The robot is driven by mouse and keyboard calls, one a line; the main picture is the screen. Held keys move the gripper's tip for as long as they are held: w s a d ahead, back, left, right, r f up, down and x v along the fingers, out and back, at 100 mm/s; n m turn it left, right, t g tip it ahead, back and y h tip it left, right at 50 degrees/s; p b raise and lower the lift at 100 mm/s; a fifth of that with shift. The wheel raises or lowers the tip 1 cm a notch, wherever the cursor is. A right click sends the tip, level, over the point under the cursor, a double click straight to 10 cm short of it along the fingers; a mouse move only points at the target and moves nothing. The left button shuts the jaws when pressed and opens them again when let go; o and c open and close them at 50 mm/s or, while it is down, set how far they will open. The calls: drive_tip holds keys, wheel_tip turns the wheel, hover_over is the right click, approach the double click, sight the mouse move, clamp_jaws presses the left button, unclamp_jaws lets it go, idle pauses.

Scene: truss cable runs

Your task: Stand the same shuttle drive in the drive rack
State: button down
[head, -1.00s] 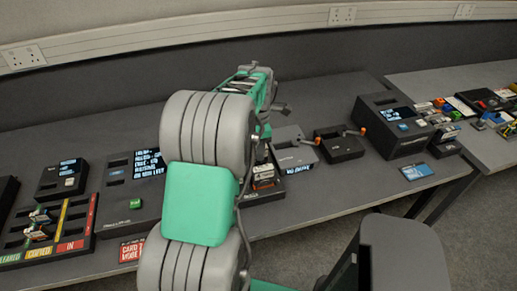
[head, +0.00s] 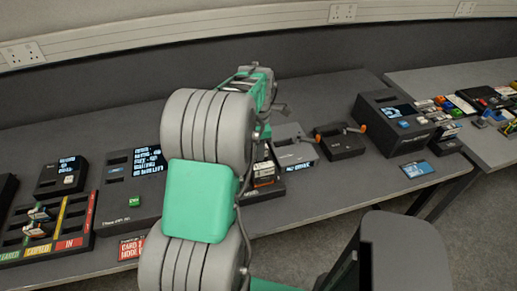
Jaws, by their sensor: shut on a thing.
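My arm rises through the middle of the head view, and its green and grey wrist end (head: 262,85) is over the bench. A grey part of my gripper (head: 280,108) shows at the right of the wrist. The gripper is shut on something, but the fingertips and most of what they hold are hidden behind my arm. A dark rack-like unit (head: 270,190) with small upright cartridges (head: 264,171) stands just right of my arm, partly covered by it. I cannot tell for sure whether this is the drive rack.
A large black box (head: 393,122) with a screen is farther right. A sorting tray (head: 75,212) and a screened console (head: 115,200) are left.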

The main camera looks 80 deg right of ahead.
drive_tip(key=shift+f, duration=0.35)
drive_tip(key=c, duration=1.1)
unclamp_jaws()
drive_tip(key=shift+o, duration=0.3)
drive_tip(key=shift+o, duration=1.4)
wheel_tip(320, 180, up, 8)
drive_tip(key=p, duration=0.5)
drive_tip(key=shift+f, duration=0.2)
